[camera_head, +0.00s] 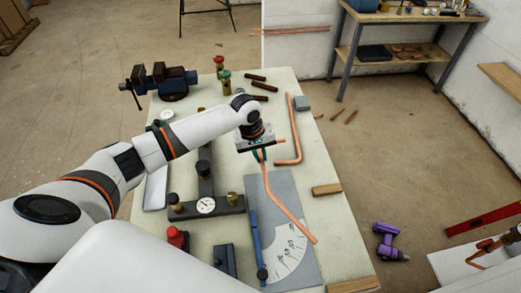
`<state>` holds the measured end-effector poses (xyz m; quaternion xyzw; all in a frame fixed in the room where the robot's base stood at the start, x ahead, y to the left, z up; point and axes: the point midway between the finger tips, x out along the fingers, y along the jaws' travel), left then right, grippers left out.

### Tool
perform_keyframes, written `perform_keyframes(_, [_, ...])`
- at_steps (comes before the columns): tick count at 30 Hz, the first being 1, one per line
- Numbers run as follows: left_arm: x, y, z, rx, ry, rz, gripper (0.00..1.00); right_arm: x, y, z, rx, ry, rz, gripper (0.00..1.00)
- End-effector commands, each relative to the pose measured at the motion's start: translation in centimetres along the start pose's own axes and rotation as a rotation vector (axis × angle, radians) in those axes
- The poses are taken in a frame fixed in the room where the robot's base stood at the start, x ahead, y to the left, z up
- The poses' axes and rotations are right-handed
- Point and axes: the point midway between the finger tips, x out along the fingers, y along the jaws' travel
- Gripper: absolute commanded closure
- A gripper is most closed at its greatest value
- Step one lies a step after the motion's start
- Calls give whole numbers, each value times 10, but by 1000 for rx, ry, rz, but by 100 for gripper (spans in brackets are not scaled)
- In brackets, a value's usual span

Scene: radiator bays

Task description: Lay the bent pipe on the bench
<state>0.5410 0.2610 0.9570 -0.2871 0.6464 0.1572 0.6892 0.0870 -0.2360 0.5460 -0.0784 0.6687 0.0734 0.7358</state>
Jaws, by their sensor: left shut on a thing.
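My left gripper (261,156) is shut on a bent copper pipe (286,210) near its far end. The pipe runs from the jaws toward the lower right, over the grey plate with the white angle scale (285,255). Whether the pipe touches the plate is unclear. The bench (330,215) has a pale top and fills the middle of the view. A second, L-shaped copper pipe (295,130) lies on the bench just right of the gripper. My right gripper is not in view.
A black tool with a dial gauge (205,205) stands left of the plate. A vise (165,80) is at the far left corner. Wooden blocks (326,189) lie along the right edge. A purple drill (389,242) is on the floor, right.

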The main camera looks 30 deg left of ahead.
Motion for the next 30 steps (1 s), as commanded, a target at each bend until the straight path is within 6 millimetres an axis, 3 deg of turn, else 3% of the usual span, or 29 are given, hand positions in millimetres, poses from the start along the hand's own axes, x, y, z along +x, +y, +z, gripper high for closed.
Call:
perform_keyframes(3, [3, 1, 0, 0, -1, -1, 100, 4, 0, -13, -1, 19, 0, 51])
perform_keyframes(11, [12, 3, 0, 1, -1, 0, 100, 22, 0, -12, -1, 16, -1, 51])
perform_keyframes(19, [25, 5, 0, 0, 0, -1, 100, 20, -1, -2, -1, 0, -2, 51])
perform_keyframes(30, [27, 5, 0, 0, 5, -36, 100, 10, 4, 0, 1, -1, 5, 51])
